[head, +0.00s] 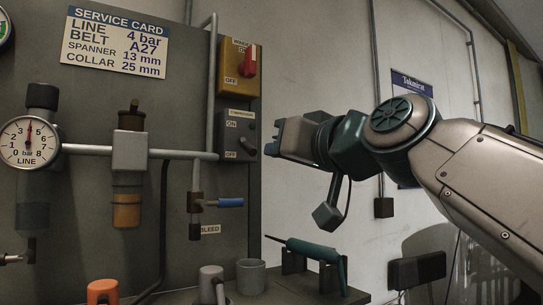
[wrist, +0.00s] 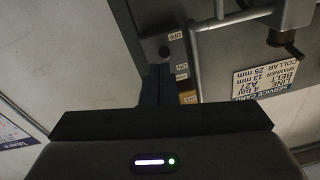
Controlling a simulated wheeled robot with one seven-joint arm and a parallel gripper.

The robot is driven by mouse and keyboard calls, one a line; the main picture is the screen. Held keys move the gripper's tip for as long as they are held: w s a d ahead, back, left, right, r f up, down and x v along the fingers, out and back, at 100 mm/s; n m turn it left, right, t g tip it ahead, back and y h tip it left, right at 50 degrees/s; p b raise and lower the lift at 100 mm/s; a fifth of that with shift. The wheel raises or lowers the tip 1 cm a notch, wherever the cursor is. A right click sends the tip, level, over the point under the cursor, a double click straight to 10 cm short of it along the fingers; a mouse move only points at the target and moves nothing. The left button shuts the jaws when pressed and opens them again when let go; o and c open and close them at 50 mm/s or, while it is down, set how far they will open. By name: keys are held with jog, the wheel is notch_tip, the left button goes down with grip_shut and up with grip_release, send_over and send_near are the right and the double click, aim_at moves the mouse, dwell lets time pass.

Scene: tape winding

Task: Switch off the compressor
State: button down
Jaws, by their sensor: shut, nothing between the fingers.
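The compressor switch (head: 238,132) is a dark grey box on the panel's right edge, with ON above and OFF below. Its dark lever (head: 248,148) seems to slant down to the right, on the OFF side, but the exact setting is hard to tell. The box also shows upside down in the wrist view (wrist: 176,50). My gripper (head: 270,149) is shut and empty, just right of the box, its tips close to the lever. I cannot tell whether they touch it. In the wrist view the fingers (wrist: 157,76) point at the box and partly cover it.
A yellow switch box with a red handle (head: 249,63) sits directly above. A pipe (head: 211,80) runs just left of both boxes. Below are a blue-handled bleed valve (head: 230,202), a grey cup (head: 251,276) and a green tool (head: 318,250) on a stand.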

jog(key=v, duration=0.1)
jog(key=b+v, duration=0.1)
jog(key=v, duration=0.3)
jog(key=shift+f, duration=0.3)
jog(key=shift+d, duration=0.1)
